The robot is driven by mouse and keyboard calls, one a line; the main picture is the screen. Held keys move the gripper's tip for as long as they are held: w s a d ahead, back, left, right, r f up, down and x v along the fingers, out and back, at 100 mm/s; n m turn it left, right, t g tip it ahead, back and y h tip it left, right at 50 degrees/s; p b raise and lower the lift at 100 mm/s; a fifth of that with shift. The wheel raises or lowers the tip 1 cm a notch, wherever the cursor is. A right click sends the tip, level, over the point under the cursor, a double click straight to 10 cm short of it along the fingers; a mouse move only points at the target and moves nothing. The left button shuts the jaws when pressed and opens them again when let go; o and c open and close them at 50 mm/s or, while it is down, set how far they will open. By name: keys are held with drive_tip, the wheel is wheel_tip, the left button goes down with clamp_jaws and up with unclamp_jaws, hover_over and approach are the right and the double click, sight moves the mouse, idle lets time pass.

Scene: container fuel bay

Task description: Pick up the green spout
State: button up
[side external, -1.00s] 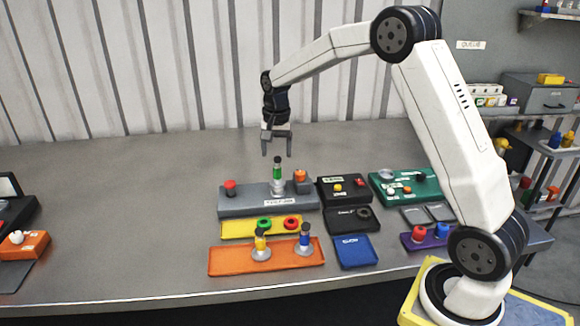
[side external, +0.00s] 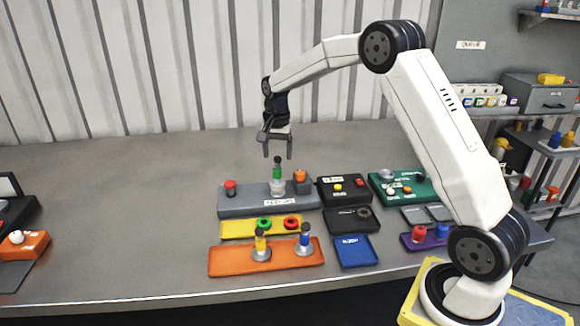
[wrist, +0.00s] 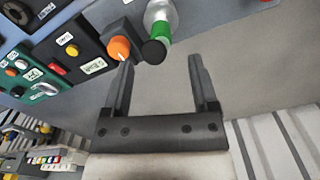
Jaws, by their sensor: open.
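The green spout (side external: 277,172) stands upright on the grey dock block, a green band with a black tip above a pale base. It also shows in the wrist view (wrist: 163,32), with its black tip pointing toward my gripper. My gripper (side external: 277,156) is open and empty, just above the spout, with its fingertips near the height of the black tip. In the wrist view the gripper's fingers (wrist: 160,60) are spread, and the black tip lies between and slightly beyond their ends.
The grey dock (side external: 240,203) carries a red button (side external: 230,187) and an orange knob (side external: 300,175) close beside the spout. In front are a yellow tray (side external: 228,229) and an orange tray (side external: 225,262) with yellow and blue spouts. Black and green boxes stand right. The left bench is mostly clear.

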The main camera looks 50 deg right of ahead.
sight(277, 167)
drive_tip(key=shift+f, duration=0.1)
drive_tip(key=shift+f, duration=2.5)
drive_tip(key=shift+c, duration=0.3)
drive_tip(key=shift+w, duration=0.1)
clamp_jaws()
